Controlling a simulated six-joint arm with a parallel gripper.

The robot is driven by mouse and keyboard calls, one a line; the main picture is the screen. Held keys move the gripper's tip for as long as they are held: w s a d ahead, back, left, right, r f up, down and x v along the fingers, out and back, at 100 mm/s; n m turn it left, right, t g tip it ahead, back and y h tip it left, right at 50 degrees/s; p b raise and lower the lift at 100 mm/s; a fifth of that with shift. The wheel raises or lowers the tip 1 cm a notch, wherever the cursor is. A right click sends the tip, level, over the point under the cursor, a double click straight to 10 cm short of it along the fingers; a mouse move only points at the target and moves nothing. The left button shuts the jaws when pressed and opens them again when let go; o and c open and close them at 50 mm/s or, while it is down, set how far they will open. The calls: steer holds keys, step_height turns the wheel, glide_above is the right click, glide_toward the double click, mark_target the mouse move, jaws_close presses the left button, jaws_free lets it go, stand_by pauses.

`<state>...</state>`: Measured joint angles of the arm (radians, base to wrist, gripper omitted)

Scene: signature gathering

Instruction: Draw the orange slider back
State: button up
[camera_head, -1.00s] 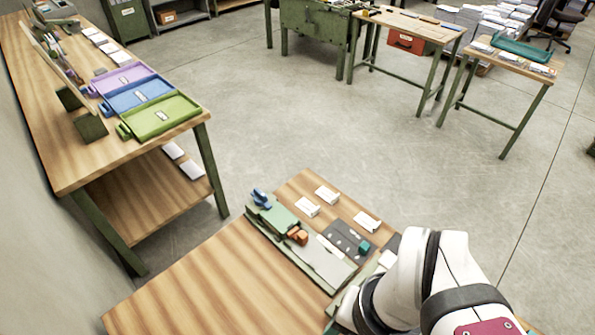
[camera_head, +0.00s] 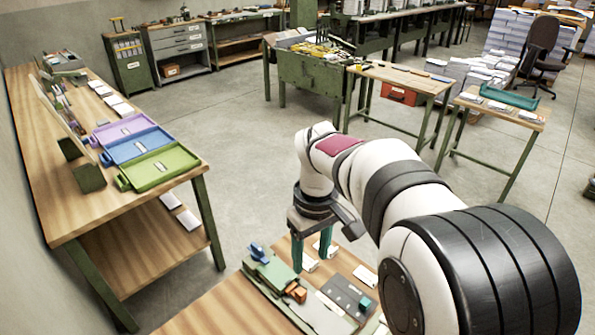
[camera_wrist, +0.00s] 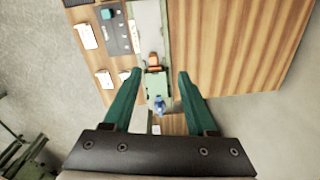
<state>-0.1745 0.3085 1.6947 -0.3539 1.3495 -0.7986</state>
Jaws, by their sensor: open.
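The orange slider (camera_head: 296,292) sits on the long green and grey fixture (camera_head: 322,316) on the near wooden table. It also shows in the wrist view (camera_wrist: 153,61), at the middle of the fixture. A blue part (camera_head: 257,251) stands at the fixture's far end, and in the wrist view the blue part (camera_wrist: 159,104) lies between the fingers. My gripper (camera_head: 311,255) is open and empty, with green fingers pointing down above the table, beside the far part of the fixture. In the wrist view my gripper (camera_wrist: 159,76) spans the fixture from above, apart from the slider.
Small white stacks (camera_wrist: 86,36) and a dark board (camera_wrist: 117,32) with a teal block (camera_wrist: 107,13) lie beside the fixture. The bare wooden tabletop (camera_wrist: 235,45) is clear on its other side. Purple, blue and green trays (camera_head: 155,170) stand on the left bench.

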mark_target(301, 291)
steer(key=w+f, duration=0.1)
steer(key=f, duration=0.5)
steer(key=w+a+f+n, duration=0.1)
steer(key=f, duration=0.5)
steer(key=w+f+n, duration=0.1)
steer(key=w+f, duration=0.1)
steer(key=f, duration=0.4)
steer(key=shift+w+a+f, duration=0.1)
steer(key=shift+a, duration=0.25)
jaws_close()
